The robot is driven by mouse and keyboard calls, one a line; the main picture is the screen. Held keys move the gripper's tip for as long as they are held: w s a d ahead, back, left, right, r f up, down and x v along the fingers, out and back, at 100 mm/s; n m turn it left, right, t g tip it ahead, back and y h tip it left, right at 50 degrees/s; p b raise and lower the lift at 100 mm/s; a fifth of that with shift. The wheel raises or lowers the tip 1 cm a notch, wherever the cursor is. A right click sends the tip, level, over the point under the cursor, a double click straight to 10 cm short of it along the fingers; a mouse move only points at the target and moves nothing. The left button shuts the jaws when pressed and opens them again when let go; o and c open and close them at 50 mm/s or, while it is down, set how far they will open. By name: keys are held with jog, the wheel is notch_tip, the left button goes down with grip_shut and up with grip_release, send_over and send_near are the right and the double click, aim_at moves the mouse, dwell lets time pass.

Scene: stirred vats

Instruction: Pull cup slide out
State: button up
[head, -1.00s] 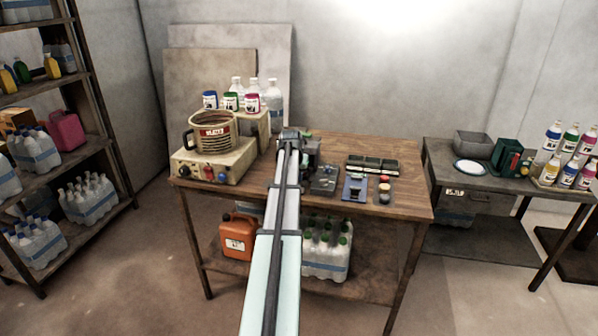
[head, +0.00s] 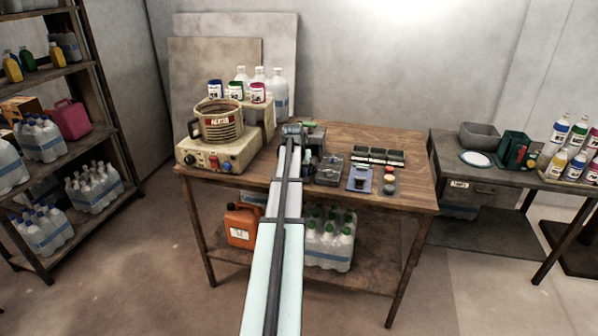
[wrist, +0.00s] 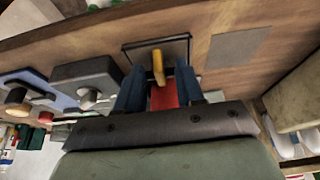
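In the wrist view my gripper (wrist: 160,88) has two blue fingers standing apart. A red piece (wrist: 165,97) and a yellow upright tab (wrist: 158,67) show in the gap between them. The tab stands in front of a thin black frame (wrist: 180,40) on the wooden table. I cannot tell for sure whether the red piece or the tab belongs to the cup slide, or whether the fingers touch either. In the head view my gripper (head: 292,131) is over the table's middle; my arm hides what lies below it.
Beside the gripper are a grey box with a knob (wrist: 86,80) and a blue panel (head: 360,179). A heater base (head: 215,152) with a ribbed pot (head: 220,125) stands at left. A black tray (head: 380,156) lies at right. The table's right back (head: 385,135) is clear.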

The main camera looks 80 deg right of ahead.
jog(key=v, duration=1.3)
jog(key=shift+a+r, duration=0.2)
jog(key=shift+r, duration=0.1)
